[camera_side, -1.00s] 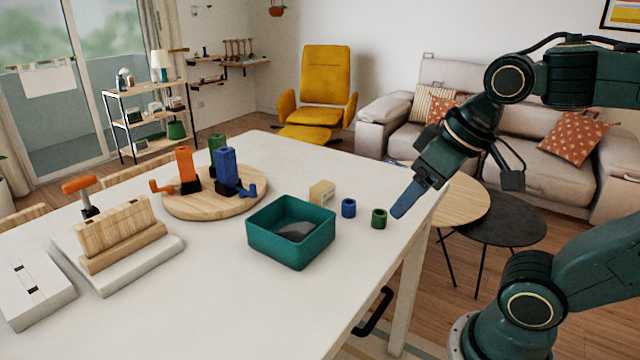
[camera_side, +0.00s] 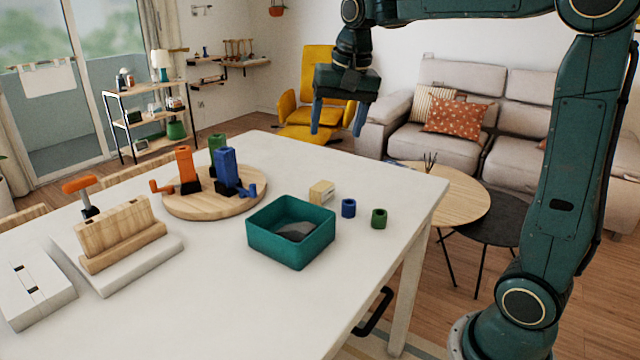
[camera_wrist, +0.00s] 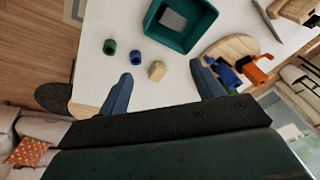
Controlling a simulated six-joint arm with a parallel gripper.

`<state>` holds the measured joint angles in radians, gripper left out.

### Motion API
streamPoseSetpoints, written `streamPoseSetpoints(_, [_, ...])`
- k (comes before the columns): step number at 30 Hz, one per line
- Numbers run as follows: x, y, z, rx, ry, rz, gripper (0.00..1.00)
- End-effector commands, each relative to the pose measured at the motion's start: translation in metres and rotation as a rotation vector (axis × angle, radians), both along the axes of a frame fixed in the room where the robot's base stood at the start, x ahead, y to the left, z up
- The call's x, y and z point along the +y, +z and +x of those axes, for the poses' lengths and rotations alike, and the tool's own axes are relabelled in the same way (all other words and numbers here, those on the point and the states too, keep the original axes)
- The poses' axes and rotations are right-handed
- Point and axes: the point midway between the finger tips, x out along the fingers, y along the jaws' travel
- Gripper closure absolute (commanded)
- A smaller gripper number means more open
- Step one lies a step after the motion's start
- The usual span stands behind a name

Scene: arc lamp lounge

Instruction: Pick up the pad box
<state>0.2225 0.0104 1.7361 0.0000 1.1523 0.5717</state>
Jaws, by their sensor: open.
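The pad box, which I take to be the small cream box (camera_side: 321,192), sits on the white table just behind the right end of the teal bin. My gripper (camera_side: 338,128) is open and empty, pointing down high above the table. In the wrist view the box (camera_wrist: 157,71) shows between the two blue fingers of my gripper (camera_wrist: 161,70), well below them. Nothing touches the box.
The teal bin (camera_side: 262,241) holds a dark grey item. A blue ring (camera_side: 348,208) and a green ring (camera_side: 379,218) stand right of the box. A round wooden board (camera_side: 205,207) with coloured cranked blocks lies to the left.

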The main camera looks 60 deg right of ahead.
Motion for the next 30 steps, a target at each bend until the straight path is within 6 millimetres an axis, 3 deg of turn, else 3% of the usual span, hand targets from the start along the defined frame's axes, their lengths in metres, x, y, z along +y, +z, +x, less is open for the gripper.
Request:
streamPoseSetpoints(3, [-0.018,-0.007,0.025,0.028,-0.091,0.022,0.34])
streamPoseSetpoints(15, [-0.080,-0.045,0.093,0.109,-0.396,0.084,0.34])
streamPoseSetpoints(24, [-0.130,-0.090,0.130,0.167,-0.624,0.122,0.34])
streamPoseSetpoints(30, [-0.154,-0.114,0.142,0.194,-0.732,0.137,0.34])
